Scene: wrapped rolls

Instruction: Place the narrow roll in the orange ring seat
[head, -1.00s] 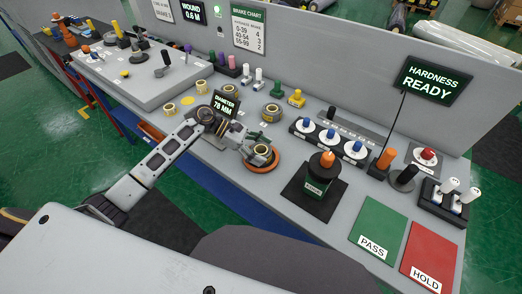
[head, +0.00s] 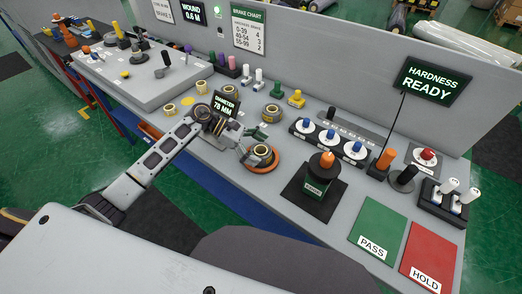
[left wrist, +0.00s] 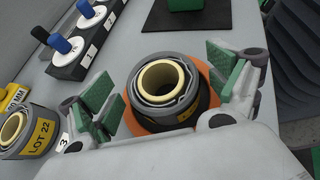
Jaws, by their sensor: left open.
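A grey-wrapped roll with a pale yellow core (head: 262,150) sits upright in the orange ring seat (head: 262,168). In the left wrist view the roll (left wrist: 163,82) is inside the orange ring (left wrist: 138,121), which shows around its base. I cannot measure its width against the other rolls. My left gripper (head: 253,144) is open, its green-padded fingers on either side of the roll; in the left wrist view (left wrist: 164,98) gaps show between pads and roll. My right gripper is not in view.
Another roll, labelled LOT 22 (left wrist: 28,130), stands beside the left finger. More rolls stand behind, one near the spindle row (head: 272,112). Green PASS (head: 378,231) and red HOLD areas are clear.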

